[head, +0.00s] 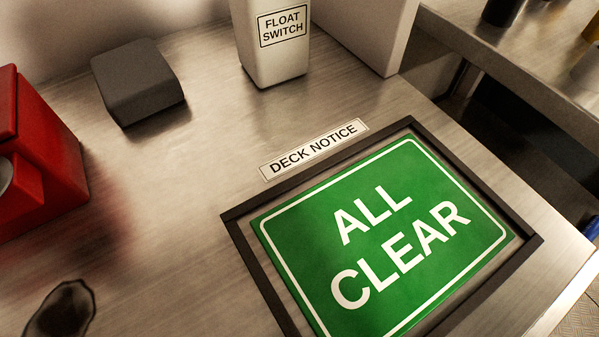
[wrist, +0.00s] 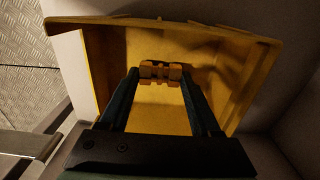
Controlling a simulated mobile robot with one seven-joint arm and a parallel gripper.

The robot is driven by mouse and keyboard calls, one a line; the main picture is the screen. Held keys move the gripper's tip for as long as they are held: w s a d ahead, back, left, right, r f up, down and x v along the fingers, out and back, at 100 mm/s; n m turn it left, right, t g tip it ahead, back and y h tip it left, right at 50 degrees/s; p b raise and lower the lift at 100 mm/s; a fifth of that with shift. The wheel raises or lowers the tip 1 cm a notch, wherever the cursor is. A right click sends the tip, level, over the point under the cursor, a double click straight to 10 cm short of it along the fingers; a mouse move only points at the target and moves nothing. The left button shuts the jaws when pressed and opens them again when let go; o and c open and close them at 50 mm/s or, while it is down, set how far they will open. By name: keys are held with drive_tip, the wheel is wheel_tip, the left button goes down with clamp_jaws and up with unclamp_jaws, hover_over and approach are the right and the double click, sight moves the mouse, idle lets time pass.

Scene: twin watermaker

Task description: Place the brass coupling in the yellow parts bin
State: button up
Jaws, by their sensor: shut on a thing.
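In the wrist view, my gripper (wrist: 160,76) has its two dark fingers closed on the small brass coupling (wrist: 160,70), which sits between the fingertips. The yellow parts bin (wrist: 228,32) is open and lies beyond and around the fingers in the picture, with its far rim at the top. The coupling shows against the inside of the bin. I cannot tell how far it is above the bin floor or whether it touches it. Neither the gripper, the coupling nor the bin shows in the head view.
Pale walls flank the bin in the wrist view, with tread-plate floor (wrist: 25,85) at left. The head view shows a metal bench with a framed green "ALL CLEAR" sign (head: 400,215), a float switch box (head: 275,50), a dark grey block (head: 138,80) and a red object (head: 35,150).

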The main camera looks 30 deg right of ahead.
drive_tip(key=o, duration=1.4)
drive_tip(key=shift+f, duration=0.1)
wheel_tip(320, 180, up, 8)
drive_tip(key=p, duration=0.4)
drive_tip(key=shift+f, duration=0.1)
drive_tip(key=shift+s, duration=0.1)
